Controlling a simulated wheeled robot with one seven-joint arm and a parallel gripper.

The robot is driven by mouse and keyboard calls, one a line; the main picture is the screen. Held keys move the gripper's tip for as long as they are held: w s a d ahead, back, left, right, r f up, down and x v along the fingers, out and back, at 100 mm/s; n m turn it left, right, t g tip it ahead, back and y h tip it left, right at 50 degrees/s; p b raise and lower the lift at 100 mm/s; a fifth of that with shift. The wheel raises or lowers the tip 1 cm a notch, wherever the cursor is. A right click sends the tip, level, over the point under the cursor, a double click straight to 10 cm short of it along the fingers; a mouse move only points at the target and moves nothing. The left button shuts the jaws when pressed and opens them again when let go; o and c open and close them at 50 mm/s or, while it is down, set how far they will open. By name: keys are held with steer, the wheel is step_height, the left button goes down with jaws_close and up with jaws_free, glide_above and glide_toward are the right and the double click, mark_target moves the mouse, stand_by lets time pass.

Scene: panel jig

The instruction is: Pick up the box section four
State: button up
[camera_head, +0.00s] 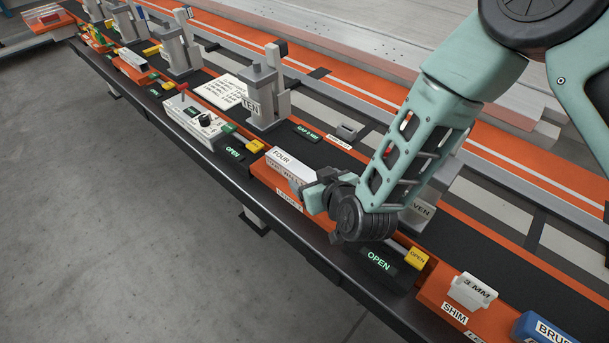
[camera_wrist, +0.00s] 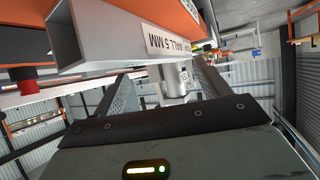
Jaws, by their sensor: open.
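The box section four (camera_head: 287,163) is a pale bar with a "FOUR" label on top and a wall-thickness label on its side. It lies on an orange block in the head view. My gripper (camera_head: 318,190) is at its right end, and hides that end. In the wrist view the box section (camera_wrist: 115,40) shows its open hollow end and an upside-down "WALL 5 MM" label. My open gripper (camera_wrist: 165,88) has its two dark fingers apart below it in the picture. No grip on the section shows; I cannot tell whether the fingers touch it.
A black "OPEN" display (camera_head: 379,262) and a yellow "OPEN" tab (camera_head: 417,258) are right of my gripper. A white shim block (camera_head: 472,291) stands farther right. A grey clamp marked "TEN" (camera_head: 262,98) stands behind the section.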

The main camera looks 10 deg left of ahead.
mark_target(305, 174)
steer(key=p+x, duration=0.1)
steer(key=x, duration=0.3)
steer(key=shift+a+f, duration=0.1)
steer(key=shift+c, duration=0.3)
steer(key=c, duration=1.5)
